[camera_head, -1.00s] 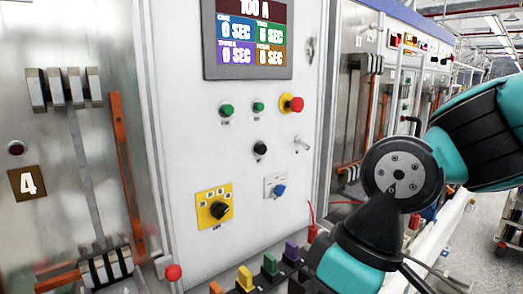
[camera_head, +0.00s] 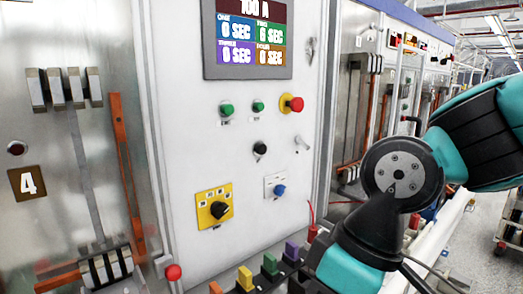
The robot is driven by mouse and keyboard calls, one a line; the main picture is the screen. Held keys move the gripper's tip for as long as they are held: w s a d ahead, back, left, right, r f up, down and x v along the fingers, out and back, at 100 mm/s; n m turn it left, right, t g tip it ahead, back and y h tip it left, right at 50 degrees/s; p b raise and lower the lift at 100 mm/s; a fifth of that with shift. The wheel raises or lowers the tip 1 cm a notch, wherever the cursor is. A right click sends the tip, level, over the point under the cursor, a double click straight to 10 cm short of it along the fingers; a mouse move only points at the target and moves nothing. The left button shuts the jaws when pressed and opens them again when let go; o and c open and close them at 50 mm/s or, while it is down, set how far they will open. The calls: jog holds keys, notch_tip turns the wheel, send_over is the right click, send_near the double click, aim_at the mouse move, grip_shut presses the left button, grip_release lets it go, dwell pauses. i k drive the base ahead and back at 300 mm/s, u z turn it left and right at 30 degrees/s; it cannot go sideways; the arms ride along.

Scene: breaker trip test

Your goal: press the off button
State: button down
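A light grey control panel (camera_head: 190,120) faces me with several buttons. Two green buttons (camera_head: 227,110) sit side by side below the screen. A red mushroom button (camera_head: 296,104) on a yellow ring is to their right. A black button or knob (camera_head: 260,149) is below them, near a small metal toggle (camera_head: 303,143). The small labels are too blurred to read, so I cannot tell which one is marked off. My teal and black arm shows at the right and lower right, apart from these buttons in the picture. My gripper is not in view.
A screen (camera_head: 248,40) reads 100 A. Below the buttons are a black rotary switch on a yellow plate (camera_head: 215,206) and a blue knob (camera_head: 280,190). Coloured terminals (camera_head: 269,264) stick out along the panel's bottom edge. Open cabinet bays flank the panel; an aisle lies far right.

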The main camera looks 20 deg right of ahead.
aim_at(260, 149)
jog(key=k, duration=0.5)
jog(key=z, duration=1.7)
jog(key=i, duration=1.3)
jog(key=u, duration=2.45)
